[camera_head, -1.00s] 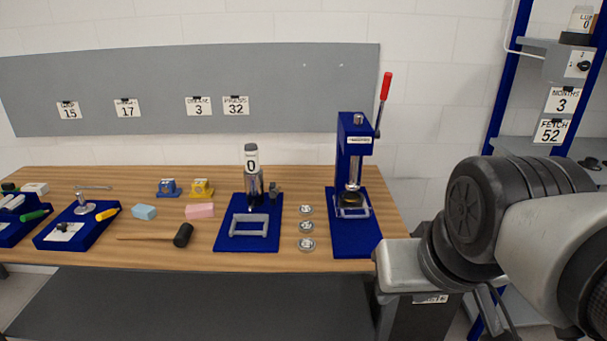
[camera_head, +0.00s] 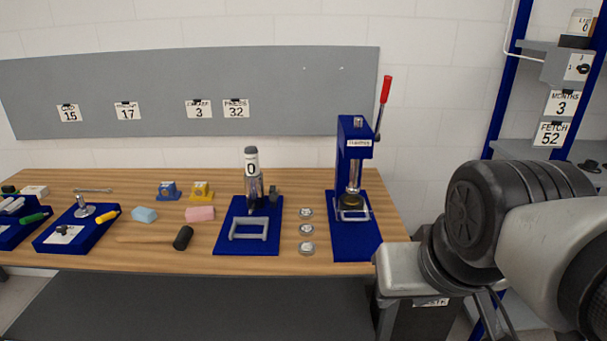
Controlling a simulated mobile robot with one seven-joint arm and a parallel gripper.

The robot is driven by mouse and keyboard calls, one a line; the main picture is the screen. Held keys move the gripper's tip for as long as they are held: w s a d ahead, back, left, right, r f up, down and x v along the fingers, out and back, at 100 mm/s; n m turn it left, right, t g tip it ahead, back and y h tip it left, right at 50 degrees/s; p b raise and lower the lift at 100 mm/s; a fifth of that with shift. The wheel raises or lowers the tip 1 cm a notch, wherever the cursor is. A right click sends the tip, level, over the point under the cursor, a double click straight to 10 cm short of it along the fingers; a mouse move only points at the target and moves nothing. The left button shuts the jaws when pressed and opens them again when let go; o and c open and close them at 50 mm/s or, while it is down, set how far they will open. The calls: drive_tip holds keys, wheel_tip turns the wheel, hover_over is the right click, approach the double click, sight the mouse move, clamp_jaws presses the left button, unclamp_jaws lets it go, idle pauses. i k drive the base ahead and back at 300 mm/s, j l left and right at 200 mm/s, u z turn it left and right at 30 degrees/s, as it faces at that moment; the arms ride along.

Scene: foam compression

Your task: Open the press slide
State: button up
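The blue press (camera_head: 356,150) with a red lever (camera_head: 385,90) stands on a blue base (camera_head: 355,240) at the right end of the wooden bench. A small metal slide with a U-shaped handle (camera_head: 352,214) sits low at the front of the press, under its ram. I cannot tell from here how far the slide is out. My arm fills the right foreground. My gripper lies low at the right, in front of the bench and apart from the press; only part of it shows (camera_head: 490,308), and its fingertips cannot be made out.
A second blue fixture (camera_head: 247,243) with a "0" display and a metal handle stands left of the press. Several metal discs (camera_head: 306,230) lie between them. A mallet (camera_head: 183,238), foam blocks (camera_head: 200,214) and other tools lie farther left. A blue-framed shelf (camera_head: 500,90) stands at the right.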

sight(344, 214)
drive_tip(key=i+j, duration=0.1)
drive_tip(key=i, duration=0.5)
drive_tip(key=i+j, duration=0.1)
drive_tip(key=i, duration=0.55)
